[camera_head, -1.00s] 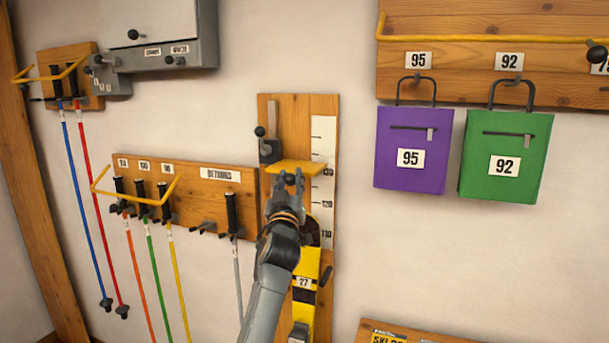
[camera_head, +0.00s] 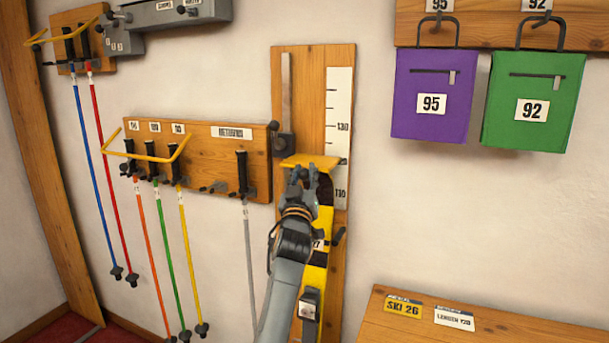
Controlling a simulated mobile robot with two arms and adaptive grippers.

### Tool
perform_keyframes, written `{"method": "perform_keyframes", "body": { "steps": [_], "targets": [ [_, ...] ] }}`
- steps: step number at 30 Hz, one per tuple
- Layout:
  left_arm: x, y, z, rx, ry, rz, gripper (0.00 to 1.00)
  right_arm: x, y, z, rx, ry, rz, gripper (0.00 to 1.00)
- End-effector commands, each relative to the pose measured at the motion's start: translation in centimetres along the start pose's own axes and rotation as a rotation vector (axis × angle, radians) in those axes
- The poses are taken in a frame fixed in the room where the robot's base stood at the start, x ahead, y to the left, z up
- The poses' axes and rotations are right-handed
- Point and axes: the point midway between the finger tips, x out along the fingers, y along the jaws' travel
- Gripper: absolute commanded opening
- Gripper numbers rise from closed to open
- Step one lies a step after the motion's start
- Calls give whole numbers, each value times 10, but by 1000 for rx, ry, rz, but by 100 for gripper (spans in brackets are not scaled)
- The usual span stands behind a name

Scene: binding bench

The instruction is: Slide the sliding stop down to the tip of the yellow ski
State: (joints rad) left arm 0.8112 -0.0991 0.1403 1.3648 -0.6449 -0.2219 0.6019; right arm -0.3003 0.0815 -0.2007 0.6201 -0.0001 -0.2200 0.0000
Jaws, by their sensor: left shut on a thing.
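The sliding stop, a yellow plate (camera_head: 304,160) with a dark block (camera_head: 284,146) at its left, sits on the vertical rail (camera_head: 286,92) of the wooden measuring board. My left gripper (camera_head: 307,180) is just below the plate and is shut on the stop's knob, which is mostly hidden by the fingers. The yellow ski (camera_head: 315,278) stands upright against the board below the stop. The stop is low on the scale, between the 130 and 110 marks. My gripper and arm cover part of the ski, so I cannot tell whether plate and tip touch. My right gripper is not in view.
A pole rack (camera_head: 205,170) with several coloured poles is left of the board. Purple (camera_head: 418,125) and green (camera_head: 545,120) bags hang at the upper right. A wooden bench (camera_head: 480,325) with labels is at the lower right. The wall between is free.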

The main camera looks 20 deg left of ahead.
Motion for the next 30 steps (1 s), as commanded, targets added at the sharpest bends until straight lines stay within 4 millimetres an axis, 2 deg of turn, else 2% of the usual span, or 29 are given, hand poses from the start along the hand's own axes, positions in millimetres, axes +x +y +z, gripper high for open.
{"method": "perform_keyframes", "body": {
  "steps": [2, 3, 6, 15, 19, 23, 30],
  "targets": [
    [0, 1, -2, 1, 5, 1, 0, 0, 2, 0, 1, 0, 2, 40],
    [0, 1, -3, 1, 5, 1, 33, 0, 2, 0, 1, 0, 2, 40],
    [0, 1, -3, 1, 5, 1, 52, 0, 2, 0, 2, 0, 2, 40],
    [0, 0, -1, 1, 2, 0, 52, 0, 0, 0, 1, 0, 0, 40],
    [-8, 0, -1, 1, 2, 0, 52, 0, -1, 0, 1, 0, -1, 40],
    [-27, 0, 0, -1, 1, 0, 52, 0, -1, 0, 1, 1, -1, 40],
    [-76, 0, -1, -1, 3, 0, 52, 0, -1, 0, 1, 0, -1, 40]
  ]
}}
